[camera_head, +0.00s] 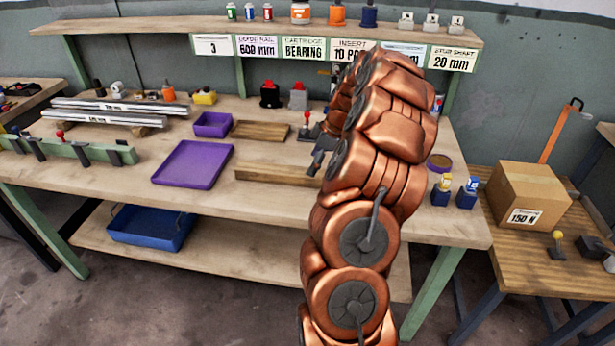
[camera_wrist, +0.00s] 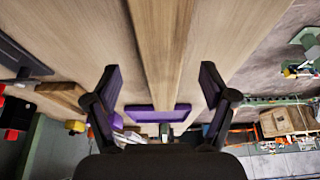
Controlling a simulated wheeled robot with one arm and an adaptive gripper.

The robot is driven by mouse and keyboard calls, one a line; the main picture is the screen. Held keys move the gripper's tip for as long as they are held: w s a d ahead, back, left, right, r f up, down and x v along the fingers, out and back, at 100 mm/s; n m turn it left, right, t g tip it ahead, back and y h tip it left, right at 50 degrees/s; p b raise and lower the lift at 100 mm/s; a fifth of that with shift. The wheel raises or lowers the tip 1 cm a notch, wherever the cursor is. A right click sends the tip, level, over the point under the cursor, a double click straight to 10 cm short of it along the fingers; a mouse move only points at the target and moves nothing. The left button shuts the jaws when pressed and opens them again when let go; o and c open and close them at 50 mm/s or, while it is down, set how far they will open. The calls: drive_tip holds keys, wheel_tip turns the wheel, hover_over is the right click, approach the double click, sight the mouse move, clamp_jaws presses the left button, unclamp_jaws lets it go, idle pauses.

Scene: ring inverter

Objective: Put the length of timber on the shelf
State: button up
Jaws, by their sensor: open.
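The length of timber (camera_head: 278,173) is a pale brown bar lying flat on the workbench (camera_head: 120,165). Its right end is hidden behind my arm. In the wrist view the timber (camera_wrist: 163,45) runs from the top edge down between my fingers. My gripper (camera_wrist: 160,76) is open, with one finger on each side of the timber and a gap to each. In the head view, dark parts of my gripper (camera_head: 319,160) show at the timber's right part. The raised shelf (camera_head: 180,27) runs along the back of the bench. A lower shelf (camera_head: 230,255) is under the bench.
Purple trays (camera_head: 193,164) (camera_head: 212,124) and a brown board (camera_head: 260,130) lie left of and behind the timber. Small bottles and jars (camera_head: 300,13) stand on the raised shelf, with bare stretches at its left. A cardboard box (camera_head: 526,195) sits on the right table.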

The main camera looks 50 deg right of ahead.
sight(307, 177)
drive_tip(key=x, duration=0.2)
drive_tip(key=p+x, duration=0.1)
drive_tip(key=x, duration=0.1)
drive_tip(key=shift+a, duration=0.25)
drive_tip(key=shift+w+f, duration=0.15)
drive_tip(key=shift+f, duration=0.2)
drive_tip(key=shift+c, duration=0.4)
clamp_jaws()
